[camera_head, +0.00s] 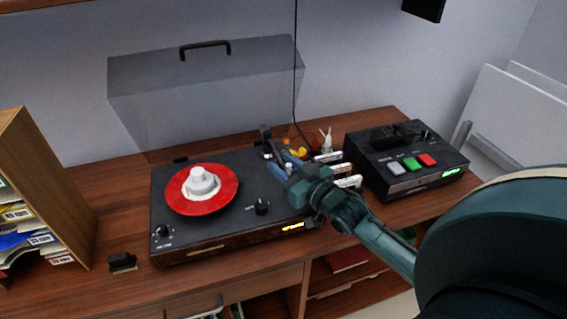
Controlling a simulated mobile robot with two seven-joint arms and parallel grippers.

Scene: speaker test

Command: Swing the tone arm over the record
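The turntable (225,230) is a black box on the wooden desk, with its clear lid (205,85) raised. A red record (225,192) lies on its left part, with a white piece (201,180) at its centre. The tone arm (266,143) seems to be the dark part at the right rear of the deck, right of the record. It is mostly hidden by my gripper. My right gripper (281,165) is over the deck's right side at the tone arm. Its blue fingers look apart; whether they touch the tone arm is unclear. My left gripper is not in view.
A black box with coloured buttons (405,160) stands right of the turntable. Small items (300,152) and a white bottle (326,142) sit behind my gripper. A wooden shelf (45,185) is at left. A small black object (122,262) lies on the desk's front left.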

